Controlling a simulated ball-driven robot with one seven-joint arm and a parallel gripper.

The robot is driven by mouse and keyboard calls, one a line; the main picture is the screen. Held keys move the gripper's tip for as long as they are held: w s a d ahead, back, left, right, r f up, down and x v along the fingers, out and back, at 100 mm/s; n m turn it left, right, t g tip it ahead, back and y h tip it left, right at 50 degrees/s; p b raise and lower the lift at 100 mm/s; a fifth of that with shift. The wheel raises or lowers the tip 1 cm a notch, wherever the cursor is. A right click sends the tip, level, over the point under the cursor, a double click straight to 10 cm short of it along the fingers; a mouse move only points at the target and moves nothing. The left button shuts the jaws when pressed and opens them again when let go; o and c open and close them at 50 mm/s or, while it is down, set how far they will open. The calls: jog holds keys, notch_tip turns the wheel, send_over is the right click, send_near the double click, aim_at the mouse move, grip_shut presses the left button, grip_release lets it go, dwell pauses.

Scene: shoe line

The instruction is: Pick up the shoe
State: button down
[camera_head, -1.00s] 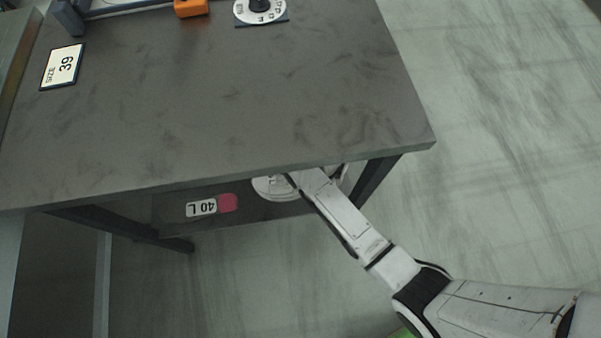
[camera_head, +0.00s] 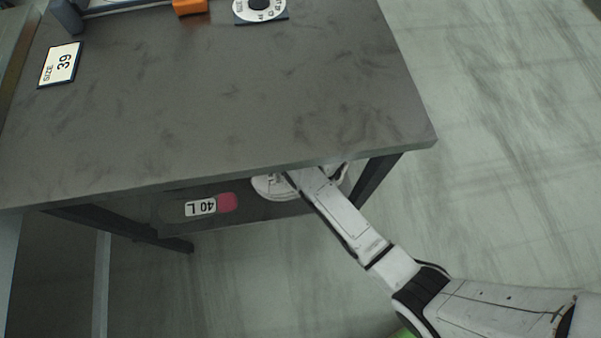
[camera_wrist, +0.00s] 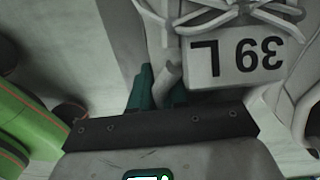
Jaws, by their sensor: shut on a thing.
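A white shoe (camera_head: 272,187) is on the lower shelf, partly hidden by the tabletop edge and my arm. In the wrist view the pale shoe (camera_wrist: 207,18) fills the top, with laces and a "39 L" label (camera_wrist: 240,54) that reads upside down. My gripper (camera_wrist: 158,88) has teal fingers, shut on a narrow pale part of the shoe beside the label. The exact grip is partly hidden. In the head view my fingertips are hidden under the table edge.
A "40 L" label (camera_head: 200,207) with a pink piece (camera_head: 227,202) lies left of the shoe on the shelf (camera_head: 262,211). The tabletop (camera_head: 230,100) overhangs closely. A dark table leg (camera_head: 372,182) stands at right.

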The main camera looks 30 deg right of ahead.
jog(key=shift+r, duration=0.1)
notch_tip(320, 180, up, 10)
jog(key=p, duration=0.4)
